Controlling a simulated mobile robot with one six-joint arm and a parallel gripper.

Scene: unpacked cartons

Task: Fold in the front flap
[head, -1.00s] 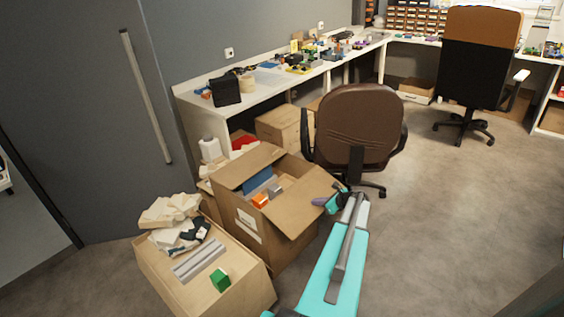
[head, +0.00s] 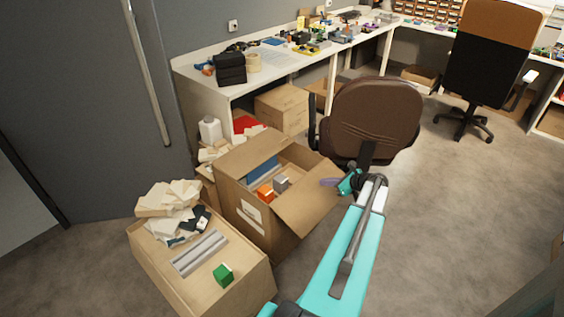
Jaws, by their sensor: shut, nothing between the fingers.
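The open cardboard carton (head: 240,205) stands on the floor left of my arm in the head view. One of its flaps (head: 308,203) sticks outward on the right side, toward my gripper. Another flap (head: 240,152) stands out at the back left. Inside the carton I see a blue item (head: 262,170), an orange item (head: 265,191) and a grey item (head: 281,183). My gripper (head: 330,182) is shut and empty near the outer far corner of the right flap. I cannot tell whether it touches the flap.
A lower closed box (head: 215,277) at the front left carries papers, grey bars and a green block (head: 223,274). A brown chair (head: 372,118) stands just behind my gripper. A workbench (head: 290,80) runs behind. Floor on the right is clear.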

